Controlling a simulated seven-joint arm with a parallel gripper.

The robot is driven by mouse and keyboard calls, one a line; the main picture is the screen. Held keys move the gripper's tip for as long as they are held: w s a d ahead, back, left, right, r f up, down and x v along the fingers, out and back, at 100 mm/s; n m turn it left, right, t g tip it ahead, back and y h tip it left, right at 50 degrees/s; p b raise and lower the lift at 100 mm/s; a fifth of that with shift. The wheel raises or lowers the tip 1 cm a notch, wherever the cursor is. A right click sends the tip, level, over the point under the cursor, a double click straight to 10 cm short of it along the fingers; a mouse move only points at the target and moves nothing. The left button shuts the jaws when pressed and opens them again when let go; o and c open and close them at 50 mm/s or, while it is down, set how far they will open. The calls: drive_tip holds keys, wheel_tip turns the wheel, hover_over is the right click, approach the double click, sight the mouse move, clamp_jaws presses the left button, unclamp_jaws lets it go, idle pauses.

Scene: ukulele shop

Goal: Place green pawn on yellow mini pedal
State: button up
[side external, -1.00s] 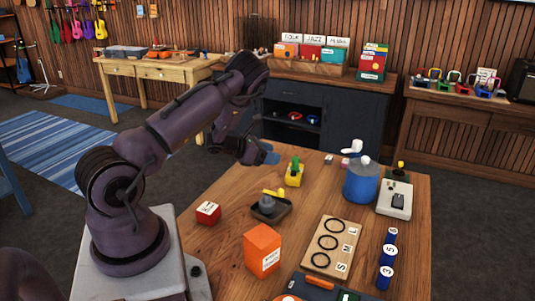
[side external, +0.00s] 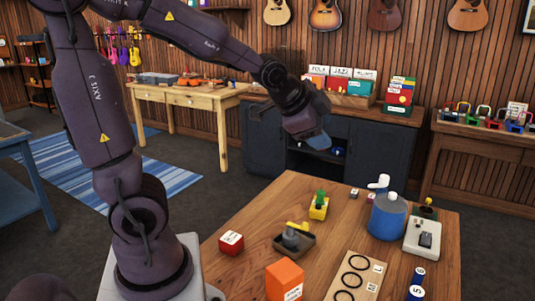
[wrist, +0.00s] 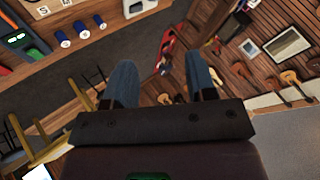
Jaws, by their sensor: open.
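The yellow mini pedal (side external: 319,212) is on the wooden table, toward its far left edge. The small green pawn (side external: 320,196) appears to stand upright on top of the pedal; it is too small to see the contact clearly. My gripper (side external: 319,141) is raised well above and behind them, apart from both. In the wrist view my gripper (wrist: 161,82) has its two blue fingers spread, with nothing held between them. The pawn and the pedal do not show in the wrist view.
On the table (side external: 235,270) are a red box (side external: 231,243), a dark tray (side external: 294,245), an orange box (side external: 285,281), a blue canister (side external: 386,217), a grey device (side external: 423,239) and a ring board (side external: 352,280). The space around my raised gripper is clear.

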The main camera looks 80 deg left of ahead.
drive_tip(key=s+d+n+g+h, duration=0.3)
drive_tip(key=s+d+n, duration=0.3)
drive_tip(key=s+d, duration=0.5)
drive_tip(key=s, duration=0.2)
drive_tip(key=shift+s+d+r, duration=0.15)
drive_tip(key=shift+s+r, duration=0.15)
drive_tip(key=shift+r, duration=0.1)
